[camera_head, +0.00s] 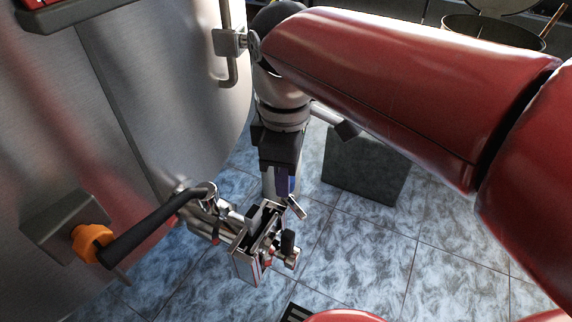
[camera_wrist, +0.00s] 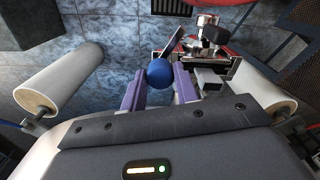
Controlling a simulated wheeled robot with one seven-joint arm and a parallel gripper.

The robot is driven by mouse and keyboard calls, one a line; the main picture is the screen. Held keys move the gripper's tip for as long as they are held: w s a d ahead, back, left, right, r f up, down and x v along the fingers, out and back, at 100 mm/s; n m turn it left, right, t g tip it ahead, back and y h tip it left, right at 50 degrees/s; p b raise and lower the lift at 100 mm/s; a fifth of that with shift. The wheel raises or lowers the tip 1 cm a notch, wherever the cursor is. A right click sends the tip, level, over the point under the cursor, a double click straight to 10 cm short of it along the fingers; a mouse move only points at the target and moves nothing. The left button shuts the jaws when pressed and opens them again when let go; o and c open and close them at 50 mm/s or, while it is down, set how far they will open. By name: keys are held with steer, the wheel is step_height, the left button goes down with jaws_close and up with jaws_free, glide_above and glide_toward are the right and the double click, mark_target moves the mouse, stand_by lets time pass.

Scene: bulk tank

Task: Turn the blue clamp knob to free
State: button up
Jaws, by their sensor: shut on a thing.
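The blue clamp knob (camera_wrist: 160,73) is a round ball between the two purple fingers of my gripper (camera_wrist: 158,84) in the wrist view. My gripper is shut on it. In the head view my gripper (camera_head: 282,181) points down just behind the metal clamp assembly (camera_head: 250,262) on the tank's outlet pipe. The clamp's metal body also shows right of the knob in the wrist view (camera_wrist: 207,38).
The large steel tank (camera_head: 165,80) fills the left. A dark grey box (camera_head: 365,168) stands on the blue tiled floor behind my gripper. Floor to the right of the clamp is clear.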

steer(key=n+p, duration=0.1)
steer(key=n, duration=0.4)
steer(key=shift+n, duration=0.3)
steer(key=shift+s, duration=0.1)
stand_by(0.3)
steer(key=o, duration=1)
step_height(320, 180, up, 8)
steer(key=shift+p, duration=0.6)
